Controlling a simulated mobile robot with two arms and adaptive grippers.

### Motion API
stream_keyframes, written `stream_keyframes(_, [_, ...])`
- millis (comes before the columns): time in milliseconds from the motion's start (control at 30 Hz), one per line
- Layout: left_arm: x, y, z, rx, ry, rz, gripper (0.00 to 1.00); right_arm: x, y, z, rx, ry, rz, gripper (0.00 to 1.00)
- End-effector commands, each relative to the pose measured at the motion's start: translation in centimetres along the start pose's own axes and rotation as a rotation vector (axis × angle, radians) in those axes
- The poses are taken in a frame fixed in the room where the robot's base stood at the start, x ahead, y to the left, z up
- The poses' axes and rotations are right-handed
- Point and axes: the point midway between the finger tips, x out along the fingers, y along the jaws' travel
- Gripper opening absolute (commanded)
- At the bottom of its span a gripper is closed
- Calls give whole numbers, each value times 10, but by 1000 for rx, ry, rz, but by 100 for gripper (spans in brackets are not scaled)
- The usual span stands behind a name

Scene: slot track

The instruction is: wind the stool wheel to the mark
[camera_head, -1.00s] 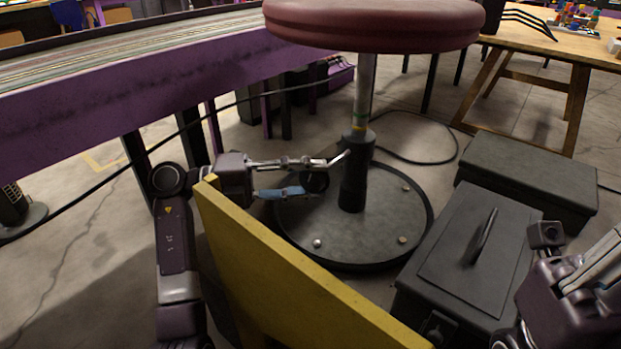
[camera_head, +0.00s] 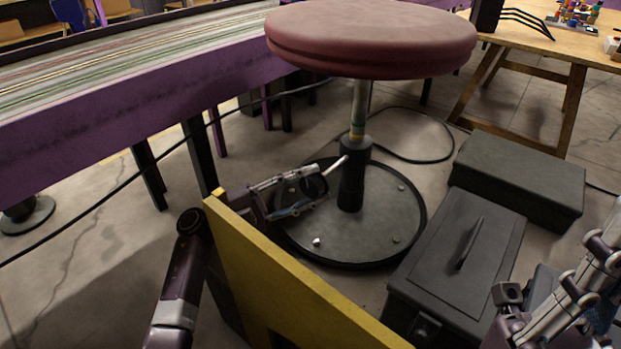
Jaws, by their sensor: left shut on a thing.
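The stool has a round dark red seat (camera_head: 370,35) on a thin metal post. The post has a small coloured band (camera_head: 357,132) just above a black sleeve (camera_head: 351,182). The sleeve stands on a round dark base (camera_head: 365,237). The small dark stool wheel (camera_head: 313,186) sits at the left of the sleeve, partly hidden by my gripper, and a pale rod sticks out toward the sleeve. My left gripper (camera_head: 306,191) is shut on the wheel, its fingers above and below it. My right gripper (camera_head: 555,310) is at the lower right, partly cut off, its fingertips unclear.
A yellow board (camera_head: 300,285) stands in front of my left wrist. Two dark boxes, one with a handle (camera_head: 455,260) and one behind it (camera_head: 520,178), are right of the base. A purple track table (camera_head: 130,120) is at left. A cable (camera_head: 425,160) lies behind the stool.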

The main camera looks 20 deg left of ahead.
Motion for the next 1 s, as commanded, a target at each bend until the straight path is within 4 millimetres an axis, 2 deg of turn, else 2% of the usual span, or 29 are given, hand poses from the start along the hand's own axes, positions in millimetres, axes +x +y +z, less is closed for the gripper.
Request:
stream_keyframes(667, [-1, 2, 0, -59, 0, -54, 11, -3, 0, -1, 3, -18, 7, 0])
stream_keyframes(700, [-1, 3, 0, -59, 0, -54, 36, -3, 0, -1, 3, -18, 7, 0])
stream_keyframes(867, [0, 2, 0, -58, 0, -54, 54, -3, 0, -1, 3, -17, 7, 0])
stream_keyframes(1000, [0, 1, 0, -57, 1, -55, 54, -3, 0, -1, 3, -17, 7, 0])
